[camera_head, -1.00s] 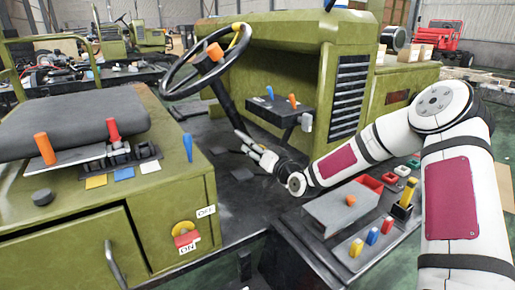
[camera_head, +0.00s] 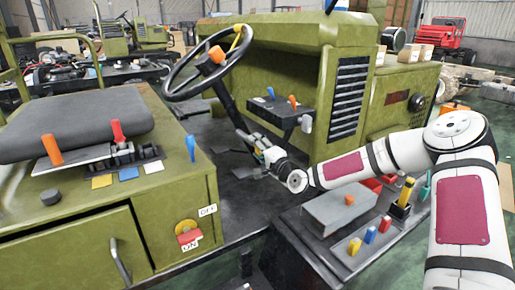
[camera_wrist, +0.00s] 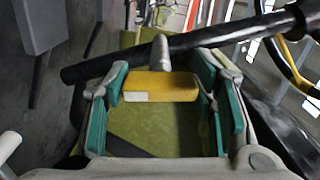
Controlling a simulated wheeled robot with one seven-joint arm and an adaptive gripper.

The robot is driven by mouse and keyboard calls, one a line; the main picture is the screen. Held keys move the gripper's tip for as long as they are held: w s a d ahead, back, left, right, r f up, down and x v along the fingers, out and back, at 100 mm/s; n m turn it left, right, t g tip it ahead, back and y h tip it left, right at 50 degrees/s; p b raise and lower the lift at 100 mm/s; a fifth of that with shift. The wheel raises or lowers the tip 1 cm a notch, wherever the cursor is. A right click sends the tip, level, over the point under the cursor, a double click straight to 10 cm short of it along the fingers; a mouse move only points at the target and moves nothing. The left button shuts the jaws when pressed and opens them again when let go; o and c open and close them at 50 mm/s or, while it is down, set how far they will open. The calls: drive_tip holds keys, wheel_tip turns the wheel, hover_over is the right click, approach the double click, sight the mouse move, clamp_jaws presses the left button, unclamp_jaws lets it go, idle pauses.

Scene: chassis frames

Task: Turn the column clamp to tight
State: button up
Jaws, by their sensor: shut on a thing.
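The column clamp shows in the wrist view as a yellow lever (camera_wrist: 160,87) with a white patch, on a grey pin beside the black steering column (camera_wrist: 130,60). My gripper (camera_wrist: 162,90) has its teal-padded fingers at the two ends of the lever and is shut on it. In the head view my gripper (camera_head: 250,143) is at the lower part of the steering column (camera_head: 226,103), below the steering wheel (camera_head: 206,62). The clamp is mostly hidden by my fingers there. I cannot read any tight mark.
A dash shelf with a blue and an orange lever (camera_head: 291,102) is just right of the column. The seat box (camera_head: 75,205) stands at the left. A grey box (camera_head: 340,212) and several coloured parts lie on the side deck below my arm.

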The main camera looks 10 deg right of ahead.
drive_tip(key=shift+d+r+m, duration=0.1)
drive_tip(key=shift+m, duration=0.9)
drive_tip(key=o, duration=1.2)
drive_tip(key=shift+c, duration=0.2)
drive_tip(key=v, duration=1.2)
